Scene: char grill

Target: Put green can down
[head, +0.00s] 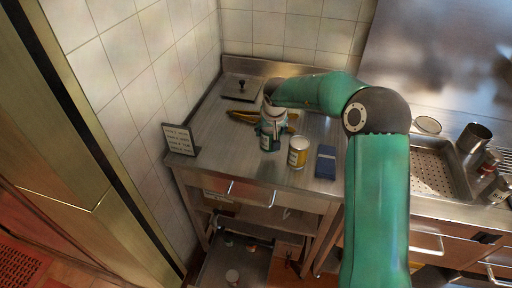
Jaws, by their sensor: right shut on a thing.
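My right arm reaches in from the right over the steel counter (222,146). My right gripper (271,127) points down and is shut on the green can (266,143), a small greenish can that the fingers partly cover. The can is upright, at or just above the counter top; I cannot tell if it touches. A yellow and white can (298,152) stands upright just to its right. My left gripper is not in view.
A dark blue box (326,162) lies right of the yellow can. A yellow-brown item (243,117) lies behind the gripper, and a flat dark plate with a knob (241,90) is at the back. A sign (179,140) stands at the left edge. The counter's left middle is clear.

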